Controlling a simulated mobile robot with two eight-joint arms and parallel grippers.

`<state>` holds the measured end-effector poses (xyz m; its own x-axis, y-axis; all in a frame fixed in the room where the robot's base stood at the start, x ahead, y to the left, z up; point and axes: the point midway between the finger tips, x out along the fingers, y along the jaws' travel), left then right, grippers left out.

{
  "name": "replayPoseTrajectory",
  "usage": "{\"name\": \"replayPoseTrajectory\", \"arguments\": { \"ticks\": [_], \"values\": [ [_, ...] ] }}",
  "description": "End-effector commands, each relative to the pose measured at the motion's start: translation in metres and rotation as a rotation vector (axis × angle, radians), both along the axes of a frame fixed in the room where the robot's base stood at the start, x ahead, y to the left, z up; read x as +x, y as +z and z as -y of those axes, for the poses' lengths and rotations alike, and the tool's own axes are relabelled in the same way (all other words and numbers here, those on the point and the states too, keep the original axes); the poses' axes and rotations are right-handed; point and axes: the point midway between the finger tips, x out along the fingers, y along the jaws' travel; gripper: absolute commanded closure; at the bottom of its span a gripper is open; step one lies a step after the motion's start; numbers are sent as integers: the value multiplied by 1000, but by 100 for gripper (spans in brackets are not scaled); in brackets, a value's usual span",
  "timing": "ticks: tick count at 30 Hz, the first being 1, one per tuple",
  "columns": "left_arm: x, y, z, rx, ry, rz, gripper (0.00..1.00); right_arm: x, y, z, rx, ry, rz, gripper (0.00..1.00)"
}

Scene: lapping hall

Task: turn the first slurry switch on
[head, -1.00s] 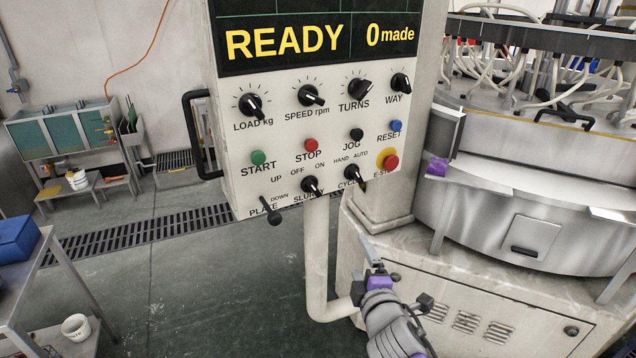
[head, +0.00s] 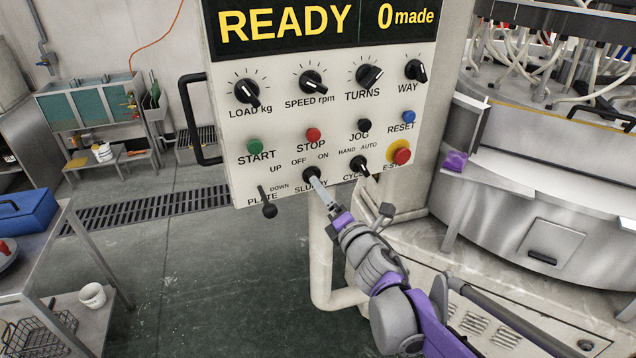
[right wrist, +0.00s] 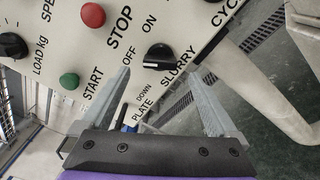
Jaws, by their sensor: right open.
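The slurry switch is a black knob (head: 311,174) on the lower edge of the panel, with OFF and ON printed above it. In the right wrist view the knob (right wrist: 158,55) shows a white mark at its end nearer the OFF label. My right gripper (head: 319,185) is just below and in front of the knob in the head view, hiding part of the SLURRY label. In the right wrist view its fingers (right wrist: 160,75) are open, with the knob ahead of the gap between them. I cannot tell whether they touch it. My left gripper is not in view.
The cycle knob (head: 359,163) is close by on the right, with the red E-stop (head: 402,156) beyond. The plate lever (head: 268,210) hangs to the left. The green start button (head: 254,146) and red stop button (head: 313,134) are above.

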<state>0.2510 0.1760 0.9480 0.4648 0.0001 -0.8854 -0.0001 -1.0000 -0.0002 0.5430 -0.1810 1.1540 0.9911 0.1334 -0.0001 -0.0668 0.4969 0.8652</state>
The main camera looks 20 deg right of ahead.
Motion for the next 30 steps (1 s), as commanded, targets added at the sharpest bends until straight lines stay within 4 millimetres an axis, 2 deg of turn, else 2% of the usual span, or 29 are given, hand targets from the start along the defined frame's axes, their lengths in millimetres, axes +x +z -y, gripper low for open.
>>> {"name": "replayPoseTrajectory", "arguments": {
  "ticks": [3, 9, 21, 30],
  "values": [
    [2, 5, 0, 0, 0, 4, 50, 22, 2, -4, 1, 2, 1, 5],
    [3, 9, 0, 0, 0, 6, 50, 44, 1, -6, 1, -1, 0, 5],
    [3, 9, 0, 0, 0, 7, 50, 50, 0, -7, 1, -1, 0, 5],
    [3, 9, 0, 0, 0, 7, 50, 49, 0, -7, 2, -1, 0, 59]
  ]
}}
